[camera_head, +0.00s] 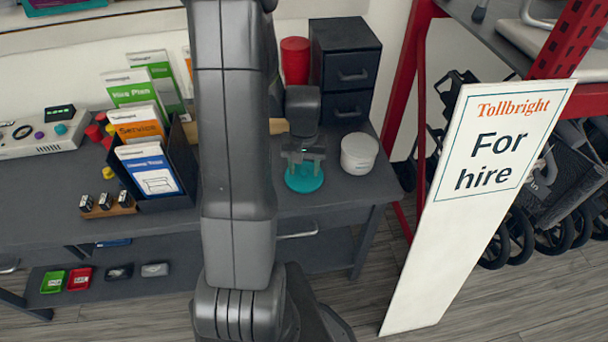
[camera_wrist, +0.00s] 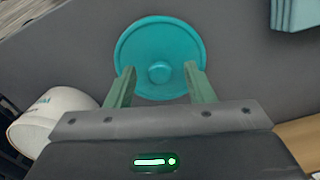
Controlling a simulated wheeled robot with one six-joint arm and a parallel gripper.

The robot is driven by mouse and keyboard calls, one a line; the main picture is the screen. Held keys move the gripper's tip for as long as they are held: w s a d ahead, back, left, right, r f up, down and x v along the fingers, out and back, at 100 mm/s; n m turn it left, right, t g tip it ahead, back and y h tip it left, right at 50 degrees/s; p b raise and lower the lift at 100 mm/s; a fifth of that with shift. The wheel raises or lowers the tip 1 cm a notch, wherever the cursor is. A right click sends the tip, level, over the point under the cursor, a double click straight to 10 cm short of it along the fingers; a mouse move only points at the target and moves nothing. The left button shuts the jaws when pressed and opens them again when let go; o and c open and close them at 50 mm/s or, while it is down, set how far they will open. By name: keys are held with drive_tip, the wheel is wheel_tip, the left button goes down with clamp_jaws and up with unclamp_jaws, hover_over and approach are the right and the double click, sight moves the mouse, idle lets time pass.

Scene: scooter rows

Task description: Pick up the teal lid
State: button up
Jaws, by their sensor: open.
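The teal lid (camera_head: 304,178) is a round disc lying on the grey desk top, near its front edge in the head view. In the wrist view the lid (camera_wrist: 160,40) shows a raised round knob at its middle. My gripper (camera_head: 304,160) is directly over the lid, pointing down. In the wrist view my gripper (camera_wrist: 160,80) is open, with one finger on each side of the knob and nothing held. I cannot tell whether the fingertips touch the lid. In the head view the gripper hides the lid's far part.
A white tub (camera_head: 359,153) stands close to the right of the lid. Behind are a black drawer unit (camera_head: 345,70) and a red cylinder (camera_head: 295,60). A dark brochure holder (camera_head: 180,160) stands left, partly behind my arm. A tall "For hire" sign (camera_head: 470,200) leans at right.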

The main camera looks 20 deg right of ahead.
drive_tip(key=shift+c, duration=0.2)
drive_tip(key=c, duration=1)
drive_tip(key=shift+r, duration=0.1)
clamp_jaws()
